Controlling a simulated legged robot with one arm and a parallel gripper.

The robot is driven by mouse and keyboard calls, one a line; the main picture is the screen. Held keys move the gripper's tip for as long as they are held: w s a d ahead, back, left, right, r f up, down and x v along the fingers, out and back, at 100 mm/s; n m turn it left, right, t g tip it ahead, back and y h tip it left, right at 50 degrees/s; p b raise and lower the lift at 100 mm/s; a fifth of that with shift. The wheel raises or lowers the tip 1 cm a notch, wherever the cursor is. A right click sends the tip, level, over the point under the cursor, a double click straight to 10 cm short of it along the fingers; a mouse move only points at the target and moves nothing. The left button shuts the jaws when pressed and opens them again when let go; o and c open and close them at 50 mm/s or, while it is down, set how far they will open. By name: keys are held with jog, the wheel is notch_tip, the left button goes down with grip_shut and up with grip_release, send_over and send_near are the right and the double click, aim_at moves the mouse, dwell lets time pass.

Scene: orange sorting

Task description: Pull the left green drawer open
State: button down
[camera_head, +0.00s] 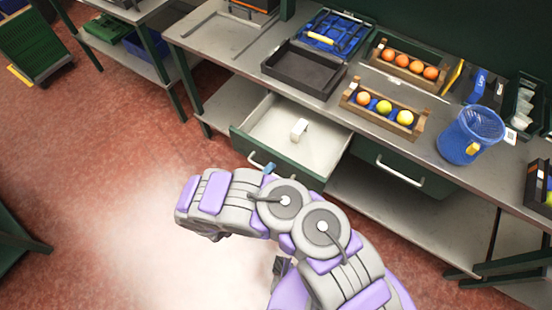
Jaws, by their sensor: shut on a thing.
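The left green drawer (240,141) is pulled out from under the workbench, its pale inside showing. A small white block-like item (298,129) lies in it. Its metal handle (256,164) is on the front face, partly hidden by my arm. My gripper (269,168) shows only as a small blue tip at the right part of this handle, with the rest hidden behind my arm. It is shut on the handle. The right green drawer (380,158) is closed, with its handle (400,172) in clear view.
On the bench top stand an empty black tray (303,70), wooden crates with oranges and yellow-green fruit (385,118), a blue tray (336,32) and a blue bin (468,140). A lower shelf (235,101) runs beneath.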

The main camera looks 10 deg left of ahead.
jog(key=shift+s+a+f, duration=0.1)
jog(key=shift+s+a, duration=0.1)
jog(key=shift+s, duration=0.25)
jog(key=shift+s+a+f, duration=0.1)
jog(key=shift+s+a, duration=0.05)
jog(key=shift+s, duration=0.25)
jog(key=c, duration=1.2)
grip_release()
jog(key=shift+w+a, duration=0.1)
jog(key=shift+w, duration=0.05)
jog(key=shift+r, duration=0.1)
jog(key=p+v, duration=0.3)
jog(key=v, duration=1.4)
jog(key=shift+s+a, duration=0.1)
jog(key=shift+s, duration=0.1)
jog(key=shift+w, duration=0.1)
